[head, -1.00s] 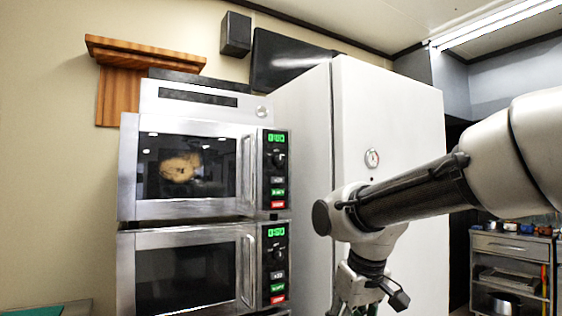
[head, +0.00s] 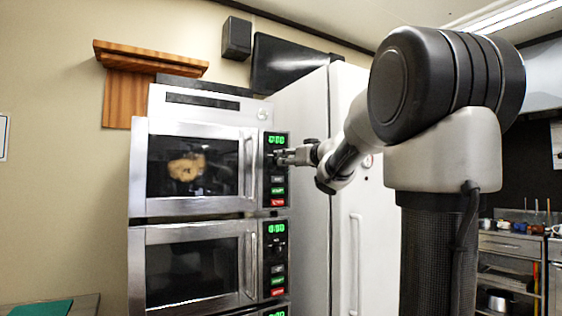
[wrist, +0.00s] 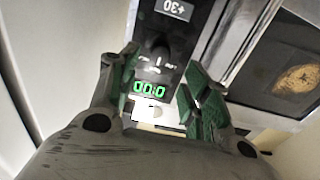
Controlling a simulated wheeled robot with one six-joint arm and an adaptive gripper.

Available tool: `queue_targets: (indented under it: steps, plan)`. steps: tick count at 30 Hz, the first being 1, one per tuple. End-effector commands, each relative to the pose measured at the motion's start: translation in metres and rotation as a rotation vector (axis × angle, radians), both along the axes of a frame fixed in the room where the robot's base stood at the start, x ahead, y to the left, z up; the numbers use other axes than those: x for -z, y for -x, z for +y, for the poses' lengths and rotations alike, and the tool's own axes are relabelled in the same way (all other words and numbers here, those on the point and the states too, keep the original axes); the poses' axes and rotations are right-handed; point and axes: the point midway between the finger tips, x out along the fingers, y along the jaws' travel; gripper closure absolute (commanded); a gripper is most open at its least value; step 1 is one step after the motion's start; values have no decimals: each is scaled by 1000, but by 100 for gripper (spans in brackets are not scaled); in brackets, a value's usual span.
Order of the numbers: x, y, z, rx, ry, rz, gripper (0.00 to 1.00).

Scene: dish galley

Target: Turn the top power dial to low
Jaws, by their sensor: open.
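The top microwave's black control panel (head: 276,185) is at the right of its door in the head view, with a green display (head: 276,140) above the dial. My gripper (head: 282,157) reaches in from the right at dial height and mostly hides the dial there. In the wrist view the panel is upside down. The dark power dial (wrist: 159,52) shows between the spread fingers of my gripper (wrist: 160,70), with small marks around it. The fingers are open, one on each side of the dial. I cannot tell whether either touches it, or its exact setting.
A second microwave (head: 190,272) with a like panel stands directly below. The door handle (head: 249,165) is close left of the top panel. A tall white cabinet (head: 345,235) stands at the right. Baked food (head: 187,168) shows behind the top door's glass.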

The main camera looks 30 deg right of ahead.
Motion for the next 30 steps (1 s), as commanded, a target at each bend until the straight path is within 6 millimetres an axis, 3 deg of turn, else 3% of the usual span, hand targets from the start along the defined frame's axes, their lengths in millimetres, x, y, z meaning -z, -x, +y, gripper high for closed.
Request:
queue_targets:
  steps: [10, 22, 30]
  plan:
    - [1, -56, 2, 1, 1, 1, 52]
    - [0, -67, 2, 2, 2, 0, 52]
    - [0, -67, 2, 3, 2, 1, 97]
